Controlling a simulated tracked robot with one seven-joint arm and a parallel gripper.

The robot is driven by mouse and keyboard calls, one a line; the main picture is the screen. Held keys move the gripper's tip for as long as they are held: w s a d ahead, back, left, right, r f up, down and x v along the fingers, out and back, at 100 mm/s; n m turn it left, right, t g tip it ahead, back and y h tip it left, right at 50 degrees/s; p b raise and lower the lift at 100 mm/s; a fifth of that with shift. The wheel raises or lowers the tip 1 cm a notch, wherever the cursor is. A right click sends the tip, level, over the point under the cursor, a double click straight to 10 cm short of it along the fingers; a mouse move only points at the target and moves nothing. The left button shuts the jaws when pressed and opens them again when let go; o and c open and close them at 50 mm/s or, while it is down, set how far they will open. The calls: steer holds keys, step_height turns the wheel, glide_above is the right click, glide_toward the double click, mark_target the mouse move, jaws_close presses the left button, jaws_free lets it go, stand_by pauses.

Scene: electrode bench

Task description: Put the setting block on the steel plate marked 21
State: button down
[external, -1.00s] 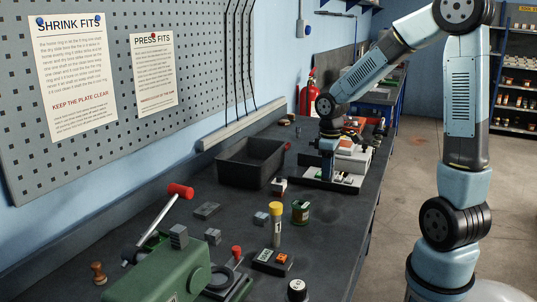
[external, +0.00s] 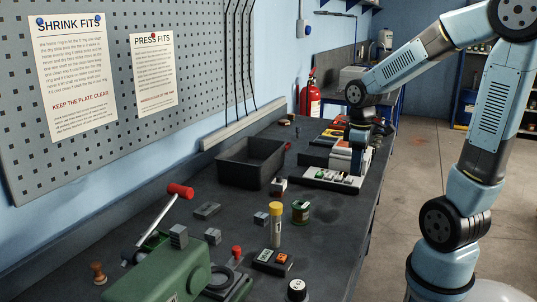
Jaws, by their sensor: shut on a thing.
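My gripper (external: 357,158) is at the far part of the bench, pointing down beside a stack of white and orange boxes (external: 341,158). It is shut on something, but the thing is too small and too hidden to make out. A low white tray (external: 312,182) with several small pieces lies just in front of the boxes. Several small grey blocks stand nearer, such as one by the yellow tube (external: 261,219) and one farther left (external: 213,237). I cannot tell which is the setting block, and no plate marked 21 is legible.
A black bin (external: 250,165) stands left of the white tray. Bare bench shows right of the tin.

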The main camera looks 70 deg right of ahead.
steer(key=w+a+r+n, duration=0.2)
steer(key=w+a+n, duration=0.1)
steer(key=w, duration=0.6)
steer(key=n, duration=0.6)
glide_above(206, 208)
steer(key=f, duration=0.9)
steer(key=shift+s+f, duration=0.2)
steer(key=shift+s, duration=0.1)
steer(key=shift+w+f, duration=0.3)
steer(key=shift+f, duration=0.25)
step_height(206, 208, down, 3)
steer(key=shift+r, duration=0.2)
